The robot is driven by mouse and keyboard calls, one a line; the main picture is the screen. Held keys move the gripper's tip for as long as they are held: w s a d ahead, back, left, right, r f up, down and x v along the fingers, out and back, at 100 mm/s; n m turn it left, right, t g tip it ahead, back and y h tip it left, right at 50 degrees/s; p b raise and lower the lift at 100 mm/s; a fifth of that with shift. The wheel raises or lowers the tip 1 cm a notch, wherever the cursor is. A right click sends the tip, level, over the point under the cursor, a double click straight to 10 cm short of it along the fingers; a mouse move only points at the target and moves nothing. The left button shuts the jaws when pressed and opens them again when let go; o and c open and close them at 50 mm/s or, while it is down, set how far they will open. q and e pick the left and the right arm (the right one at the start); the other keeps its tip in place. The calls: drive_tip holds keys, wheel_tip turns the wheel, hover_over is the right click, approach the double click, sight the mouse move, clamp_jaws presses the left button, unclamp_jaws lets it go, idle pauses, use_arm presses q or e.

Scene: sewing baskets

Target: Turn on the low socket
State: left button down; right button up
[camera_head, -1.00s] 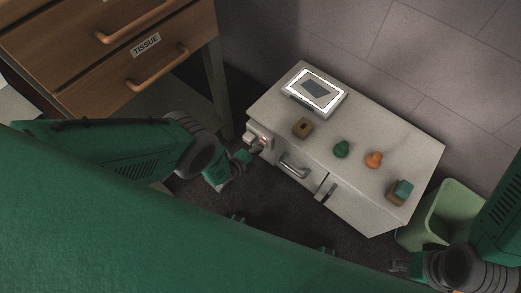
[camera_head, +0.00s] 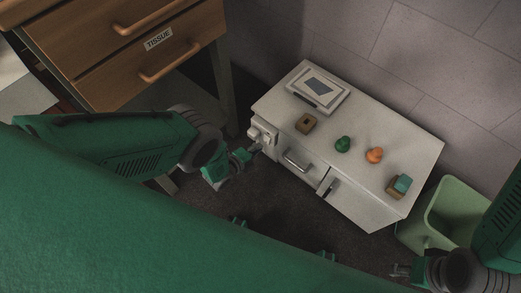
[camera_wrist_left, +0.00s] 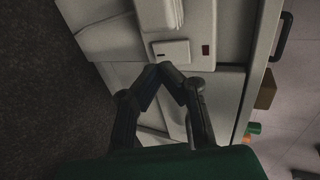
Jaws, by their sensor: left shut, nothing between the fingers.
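The low socket (camera_head: 262,133) is a pale box on the left end of the white cabinet. In the left wrist view a square white switch plate (camera_wrist_left: 172,52) shows beside a small dark brown window (camera_wrist_left: 206,50), which is unlit. My left gripper (camera_head: 256,147) is shut and empty, just in front of the socket. In the left wrist view its fingertips (camera_wrist_left: 168,68) meet at the lower edge of the switch plate; I cannot tell whether they touch it. My right gripper (camera_head: 399,270) is at the lower right, away from the socket, its fingers apart.
A wooden drawer unit (camera_head: 190,45) stands left; a green bin (camera_head: 430,228) stands right.

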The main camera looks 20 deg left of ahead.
use_arm(q)
drive_tip(key=p+v, duration=0.5)
drive_tip(key=v, duration=0.5)
drive_tip(key=shift+s, duration=0.25)
use_arm(e)
drive_tip(key=r, duration=0.4)
drive_tip(key=shift+s+r, duration=0.3)
drive_tip(key=shift+r, duration=0.1)
use_arm(q)
drive_tip(key=g+b, duration=0.2)
drive_tip(key=b, duration=0.1)
drive_tip(key=shift+w+a+r+y, duration=0.1)
drive_tip(key=shift+w+r+y, duration=0.2)
drive_tip(key=shift+r+y, duration=0.1)
use_arm(e)
wheel_tip(320, 180, down, 3)
drive_tip(key=shift+r, duration=0.1)
